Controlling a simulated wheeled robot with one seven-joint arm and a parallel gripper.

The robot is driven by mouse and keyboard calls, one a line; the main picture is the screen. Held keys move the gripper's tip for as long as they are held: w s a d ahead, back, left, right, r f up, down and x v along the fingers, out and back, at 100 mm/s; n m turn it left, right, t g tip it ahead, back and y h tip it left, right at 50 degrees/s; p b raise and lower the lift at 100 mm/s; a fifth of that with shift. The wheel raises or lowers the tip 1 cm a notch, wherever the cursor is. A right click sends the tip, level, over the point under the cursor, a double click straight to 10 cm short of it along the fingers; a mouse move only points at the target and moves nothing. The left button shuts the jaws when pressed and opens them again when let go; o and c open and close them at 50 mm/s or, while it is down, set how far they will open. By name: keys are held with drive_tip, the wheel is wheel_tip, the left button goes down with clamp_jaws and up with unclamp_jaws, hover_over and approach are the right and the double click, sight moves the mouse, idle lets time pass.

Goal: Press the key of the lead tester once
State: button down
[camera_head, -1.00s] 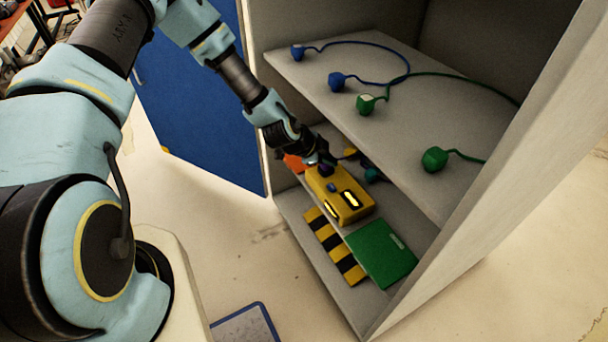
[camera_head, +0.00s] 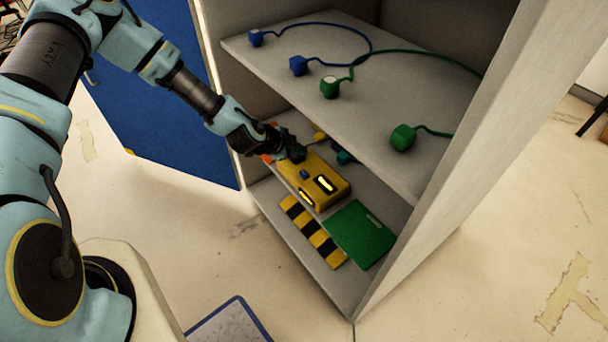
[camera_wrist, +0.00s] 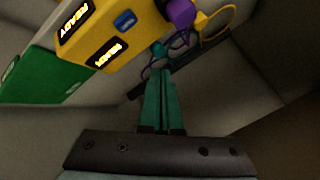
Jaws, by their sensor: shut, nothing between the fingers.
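The lead tester is a yellow box (camera_head: 325,172) with two lit windows and a small blue key (camera_head: 304,174) on its top. It sits on the cabinet's lower shelf. In the wrist view the tester (camera_wrist: 120,52) is at the upper left, its windows read READY, and its blue key (camera_wrist: 124,20) is in plain sight. My gripper (camera_head: 297,153) is shut and empty, at the tester's far left end in the head view. In the wrist view the shut fingertips (camera_wrist: 160,73) point past the box's side, apart from the key.
A purple plug (camera_wrist: 181,14) and a yellow cable (camera_wrist: 218,22) lie beside the tester. A green panel (camera_head: 360,235) and a yellow-black striped strip (camera_head: 312,232) lie in front. The upper shelf (camera_head: 370,110) overhangs, with blue and green plugs on it. A blue door (camera_head: 165,110) stands open.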

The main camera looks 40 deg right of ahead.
wheel_tip(320, 180, down, 7)
drive_tip(key=b, duration=0.4)
drive_tip(key=shift+f+b, duration=0.15)
drive_tip(key=shift+b, duration=0.15)
drive_tip(key=shift+f, duration=0.1)
idle(1.5)
drive_tip(key=shift+f+b, duration=0.35)
drive_tip(key=shift+b, duration=0.15)
drive_tip(key=shift+f+b, duration=0.4)
drive_tip(key=shift+b, duration=0.05)
idle(0.5)
drive_tip(key=shift+r, duration=0.1)
idle(0.3)
drive_tip(key=shift+r+p, duration=0.5)
drive_tip(key=shift+r, duration=0.3)
wheel_tip(320, 180, up, 5)
drive_tip(key=p, duration=0.3)
